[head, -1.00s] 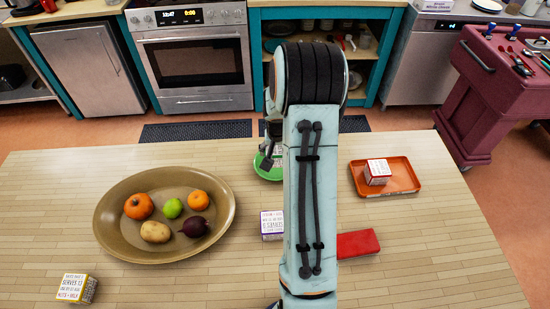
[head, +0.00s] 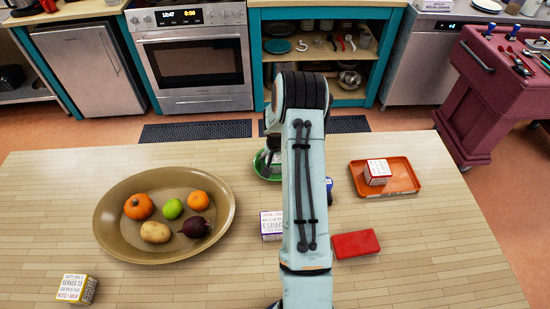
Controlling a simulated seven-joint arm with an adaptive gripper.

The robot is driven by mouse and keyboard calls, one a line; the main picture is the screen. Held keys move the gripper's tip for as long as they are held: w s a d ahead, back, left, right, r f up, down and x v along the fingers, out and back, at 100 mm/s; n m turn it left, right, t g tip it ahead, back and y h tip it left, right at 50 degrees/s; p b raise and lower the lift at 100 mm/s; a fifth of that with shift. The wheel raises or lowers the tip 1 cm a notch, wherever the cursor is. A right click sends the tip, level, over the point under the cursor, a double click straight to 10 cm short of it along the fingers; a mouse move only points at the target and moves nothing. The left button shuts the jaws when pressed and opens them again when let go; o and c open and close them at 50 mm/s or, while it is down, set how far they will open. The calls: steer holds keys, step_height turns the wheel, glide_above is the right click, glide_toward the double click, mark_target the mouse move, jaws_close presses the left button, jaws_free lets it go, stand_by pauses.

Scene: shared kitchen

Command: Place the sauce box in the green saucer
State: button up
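The green saucer (head: 261,174) is on the table behind my arm, its right part hidden. A small pale object, perhaps a box, shows at the saucer beside my arm; its label cannot be read. My gripper (head: 270,156) is mostly hidden by my arm at the saucer; only dark parts show, and its opening cannot be seen. A white box with a purple label (head: 271,224) stands left of my arm, partly hidden. Which box is the sauce box cannot be told.
A brown bowl (head: 113,237) holds fruit and vegetables on the left. A yellow-sided box (head: 76,288) stands at front left. An orange tray (head: 404,178) carries a red-and-white box (head: 377,171). A red box (head: 356,244) lies right of my arm. The front right table is clear.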

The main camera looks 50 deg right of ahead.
steer(key=o, duration=0.4)
steer(key=v, duration=1.2)
steer(key=shift+w+r, duration=0.1)
steer(key=shift+r, duration=0.15)
steer(key=s+a+r+n+y, duration=0.1)
steer(key=a+r+n, duration=0.15)
steer(key=a, duration=0.45)
steer(key=s+a+r+n, duration=0.1)
steer(key=s+a+r, duration=0.1)
steer(key=a+r, duration=0.35)
steer(key=s+a+r+n+y, duration=0.1)
steer(key=a+r+n, duration=0.1)
steer(key=a, duration=0.6)
steer(key=s+a+n, duration=0.1)
steer(key=s+a, duration=0.2)
steer(key=s, duration=0.2)
steer(key=s+a+r+n+g, duration=0.1)
steer(key=s+a+n, duration=0.1)
steer(key=s+a, duration=0.2)
steer(key=s+a+n+g+y, duration=0.1)
steer(key=s+a+n, duration=0.1)
steer(key=s+a, duration=0.2)
steer(key=shift+s+a+r, duration=0.1)
steer(key=shift+s+r, duration=0.25)
steer(key=shift+s, duration=0.45)
